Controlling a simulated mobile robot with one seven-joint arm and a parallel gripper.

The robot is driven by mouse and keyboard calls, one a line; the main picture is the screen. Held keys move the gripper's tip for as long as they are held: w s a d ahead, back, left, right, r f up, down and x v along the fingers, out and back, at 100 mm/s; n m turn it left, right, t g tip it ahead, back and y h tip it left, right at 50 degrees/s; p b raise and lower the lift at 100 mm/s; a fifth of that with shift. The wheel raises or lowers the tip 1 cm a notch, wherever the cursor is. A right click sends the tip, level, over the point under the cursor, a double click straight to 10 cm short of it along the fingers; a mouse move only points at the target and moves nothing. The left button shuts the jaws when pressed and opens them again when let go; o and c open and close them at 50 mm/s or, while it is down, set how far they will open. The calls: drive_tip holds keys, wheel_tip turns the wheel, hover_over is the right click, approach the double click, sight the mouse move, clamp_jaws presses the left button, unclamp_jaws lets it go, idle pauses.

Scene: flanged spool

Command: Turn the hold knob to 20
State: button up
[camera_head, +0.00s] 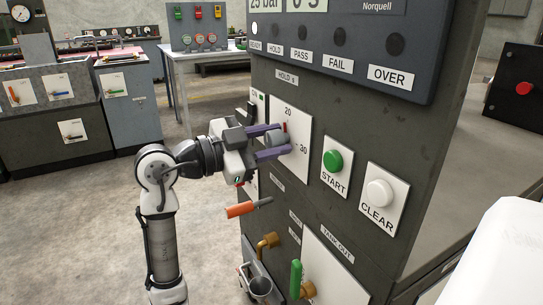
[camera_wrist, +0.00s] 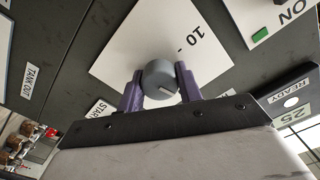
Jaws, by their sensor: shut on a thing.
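The hold knob is a grey round knob (camera_head: 276,138) on a white dial plate (camera_head: 303,118) under the "HOLD s" label. In the head view the plate shows the marks 20 and 30, with a red mark by the 20. My gripper (camera_head: 275,143) has its two purple fingers on either side of the knob, shut on it. In the wrist view the knob (camera_wrist: 160,80) sits between the fingers (camera_wrist: 160,86), with a pale line on its face. The mark 10 is readable on the plate (camera_wrist: 130,45) there. My fingers hide part of the dial, so the exact setting is unclear.
A green START button (camera_head: 333,161) and a white CLEAR button (camera_head: 380,193) are right of the dial. An orange-handled lever (camera_head: 241,210) and a green-handled valve (camera_head: 296,278) stick out below. Above is the display panel (camera_head: 340,45). The floor at left is open.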

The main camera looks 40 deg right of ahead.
drive_tip(key=shift+m+b, duration=0.9)
drive_tip(key=shift+m, duration=0.2)
drive_tip(key=o, duration=1)
drive_tip(key=v, duration=1.4)
drive_tip(key=shift+s, duration=0.15)
